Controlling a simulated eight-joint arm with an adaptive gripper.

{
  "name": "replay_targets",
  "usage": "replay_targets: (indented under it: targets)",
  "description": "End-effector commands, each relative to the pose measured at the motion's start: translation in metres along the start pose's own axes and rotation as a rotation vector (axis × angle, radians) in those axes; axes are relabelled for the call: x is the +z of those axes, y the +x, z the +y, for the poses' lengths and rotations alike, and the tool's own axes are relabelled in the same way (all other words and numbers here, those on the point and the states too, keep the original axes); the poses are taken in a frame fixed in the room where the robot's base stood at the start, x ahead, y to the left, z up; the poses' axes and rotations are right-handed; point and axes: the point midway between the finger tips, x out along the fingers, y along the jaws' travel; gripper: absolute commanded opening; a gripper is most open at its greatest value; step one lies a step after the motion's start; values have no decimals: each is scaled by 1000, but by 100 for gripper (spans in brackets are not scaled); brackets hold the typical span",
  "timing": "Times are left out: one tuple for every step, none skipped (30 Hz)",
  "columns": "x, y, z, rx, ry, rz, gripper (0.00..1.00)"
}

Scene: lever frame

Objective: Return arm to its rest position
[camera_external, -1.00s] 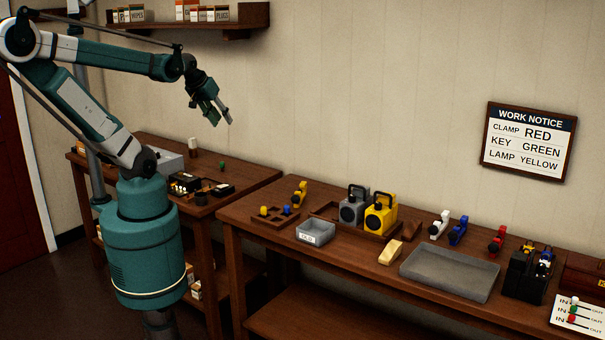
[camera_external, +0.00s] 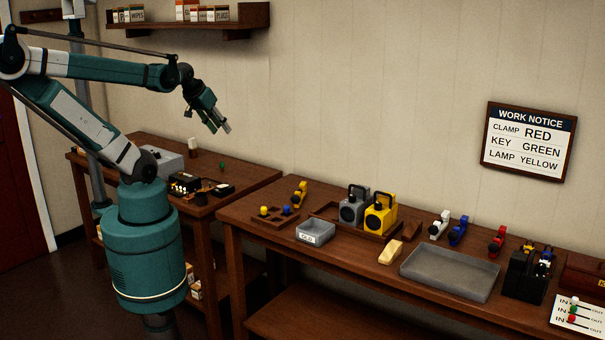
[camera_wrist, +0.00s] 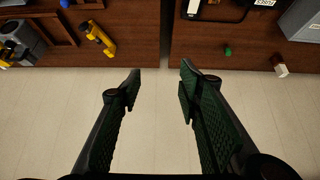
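My gripper (camera_external: 219,127) hangs in the air in front of the wall, above and behind the gap between the two wooden tables. In the wrist view, my gripper (camera_wrist: 161,82) shows two dark green fingers set apart, with nothing between them. The arm is raised and folded back over its teal base, clear of both tables. The wrist view looks down past the fingers at the wall and the table edges.
The right table (camera_external: 340,262) holds a grey tray (camera_external: 450,273), a yellow lamp (camera_external: 380,215), a grey lamp (camera_external: 352,208) and clamps. The left table (camera_external: 255,177) holds a grey box (camera_external: 163,158) and small parts. A wall shelf (camera_external: 185,25) and work notice (camera_external: 528,142) are behind.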

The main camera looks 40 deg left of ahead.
Motion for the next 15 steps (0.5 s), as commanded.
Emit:
replay_targets:
  targets:
    - [7, 9, 0, 0, 0, 0, 35]
    - [9, 13, 0, 0, 0, 0, 35]
    - [12, 17, 0, 0, 0, 0, 35]
    - [15, 20, 0, 0, 0, 0, 35]
    - [17, 23, 0, 0, 0, 0, 35]
    - [20, 27, 0, 0, 0, 0, 35]
    - [22, 30, 0, 0, 0, 0, 35]
    - [23, 32, 0, 0, 0, 0, 35]
    - [25, 35, 0, 0, 0, 0, 35]
    - [26, 37, 0, 0, 0, 0, 35]
    - [28, 38, 0, 0, 0, 0, 35]
    - [29, 40, 0, 0, 0, 0, 35]
    - [29, 41, 0, 0, 0, 0, 35]
    - [30, 41, 0, 0, 0, 0, 35]
    - [30, 42, 0, 0, 0, 0, 35]
